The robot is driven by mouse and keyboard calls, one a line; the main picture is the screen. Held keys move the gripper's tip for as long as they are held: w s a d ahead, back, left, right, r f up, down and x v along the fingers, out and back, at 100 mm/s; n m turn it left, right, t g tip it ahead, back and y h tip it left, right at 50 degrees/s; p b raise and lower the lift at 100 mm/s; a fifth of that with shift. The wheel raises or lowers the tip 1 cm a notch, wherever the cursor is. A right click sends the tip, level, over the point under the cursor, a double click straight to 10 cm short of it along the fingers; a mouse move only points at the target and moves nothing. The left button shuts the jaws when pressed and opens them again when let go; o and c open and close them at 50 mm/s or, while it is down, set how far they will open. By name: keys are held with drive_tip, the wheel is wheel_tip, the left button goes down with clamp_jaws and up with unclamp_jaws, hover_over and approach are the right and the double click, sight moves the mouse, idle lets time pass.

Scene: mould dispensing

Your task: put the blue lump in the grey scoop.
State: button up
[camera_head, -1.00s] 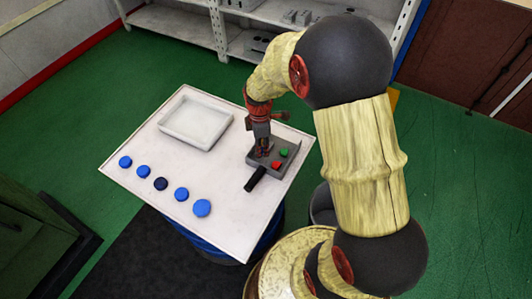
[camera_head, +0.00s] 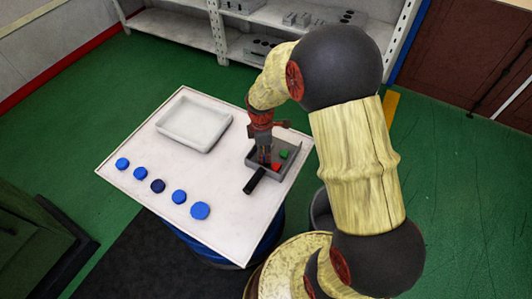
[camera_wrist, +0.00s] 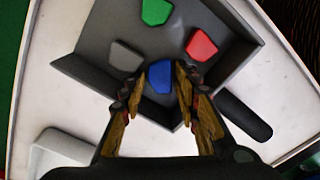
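The grey scoop (camera_head: 252,164) lies on the right part of the white table, its black handle (camera_head: 254,181) toward the front. In the wrist view the scoop's tray (camera_wrist: 97,40) holds a green lump (camera_wrist: 156,11), a red lump (camera_wrist: 201,45) and a grey lump (camera_wrist: 125,56). The blue lump (camera_wrist: 160,78) is inside the scoop's outline, near its front wall. My gripper (camera_wrist: 162,80) points down with its fingers close on both sides of the blue lump, shut on it. Whether the lump touches the scoop floor is hard to tell.
A white tray (camera_head: 163,133) stands at the back left of the table (camera_head: 130,160). Several blue discs, one darker (camera_head: 158,186), lie in a row along the front left edge. The table's middle is clear. Shelves (camera_head: 180,28) stand behind.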

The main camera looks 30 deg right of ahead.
drive_tip(key=shift+o, duration=0.9)
drive_tip(key=s+a+r+m+t+p, duration=0.1)
drive_tip(key=s+r+m+p, duration=0.15)
drive_tip(key=r, duration=0.85)
drive_tip(key=s+a+r+m+t+p, duration=0.1)
drive_tip(key=a+r+p, duration=0.15)
drive_tip(key=r, duration=0.85)
drive_tip(key=s+a+r+m+t, duration=0.1)
drive_tip(key=s+a+r+m, duration=0.1)
drive_tip(key=s+r+m, duration=0.3)
drive_tip(key=s+a+r+m+t, duration=0.1)
drive_tip(key=s+r+m+t, duration=0.1)
drive_tip(key=s+r+m, duration=0.4)
drive_tip(key=s+r, duration=0.1)
drive_tip(key=s, duration=0.3)
drive_tip(key=shift+s+a+r+t, duration=0.25)
drive_tip(key=shift+a+t, duration=0.05)
drive_tip(key=shift+a, duration=0.1)
drive_tip(key=shift+c, duration=0.7)
